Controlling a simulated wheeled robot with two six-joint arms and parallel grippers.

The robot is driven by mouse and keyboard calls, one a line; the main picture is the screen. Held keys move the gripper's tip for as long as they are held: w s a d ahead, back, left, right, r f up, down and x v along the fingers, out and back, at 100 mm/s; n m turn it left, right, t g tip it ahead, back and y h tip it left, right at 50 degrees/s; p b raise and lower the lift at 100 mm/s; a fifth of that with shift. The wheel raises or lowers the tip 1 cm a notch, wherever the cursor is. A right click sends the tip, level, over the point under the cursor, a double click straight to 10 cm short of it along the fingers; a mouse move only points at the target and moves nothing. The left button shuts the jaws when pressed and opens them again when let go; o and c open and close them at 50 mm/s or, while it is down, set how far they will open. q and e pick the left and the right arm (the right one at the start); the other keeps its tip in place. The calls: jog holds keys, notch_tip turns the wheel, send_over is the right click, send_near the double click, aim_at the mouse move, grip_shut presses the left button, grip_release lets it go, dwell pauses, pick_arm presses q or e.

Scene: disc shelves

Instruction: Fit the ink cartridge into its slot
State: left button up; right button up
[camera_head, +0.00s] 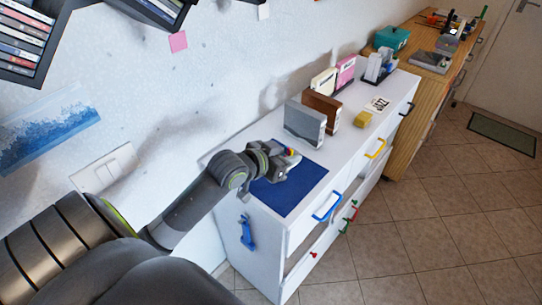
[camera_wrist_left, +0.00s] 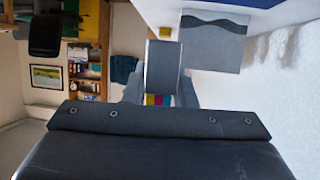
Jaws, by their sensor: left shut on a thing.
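My left gripper (camera_head: 286,162) is over the blue mat (camera_head: 290,190) on the white cabinet top. It is shut on the ink cartridge (camera_head: 291,151), a small piece with red, yellow and blue colour showing at the jaws. In the left wrist view the cartridge (camera_wrist_left: 163,66) shows as a dark grey block with a pale edge, with coloured stripes at its base between the fingers. How far it is above the mat I cannot tell. I cannot make out a slot in either view. My right gripper is not in view.
A grey box (camera_head: 305,122) stands just behind my left gripper; it also shows in the wrist view (camera_wrist_left: 213,40). A brown box (camera_head: 322,108), yellow block (camera_head: 362,118) and lettered card (camera_head: 378,104) are farther along. The wall is close on the left.

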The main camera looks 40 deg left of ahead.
pick_arm(q)
jog(key=w+a+n+y+p, duration=0.1)
jog(key=w+a+y, duration=0.15)
jog(key=a, duration=0.25)
jog(key=shift+h, duration=0.45)
jog(key=f, duration=0.4)
jog(key=shift+w+a+f, duration=0.1)
jog(key=shift+w+f, duration=0.25)
jog(key=shift+f, duration=2.1)
jog(key=shift+f, duration=0.2)
jog(key=o, duration=1)
jog(key=shift+r, duration=0.1)
jog(key=shift+r, duration=0.1)
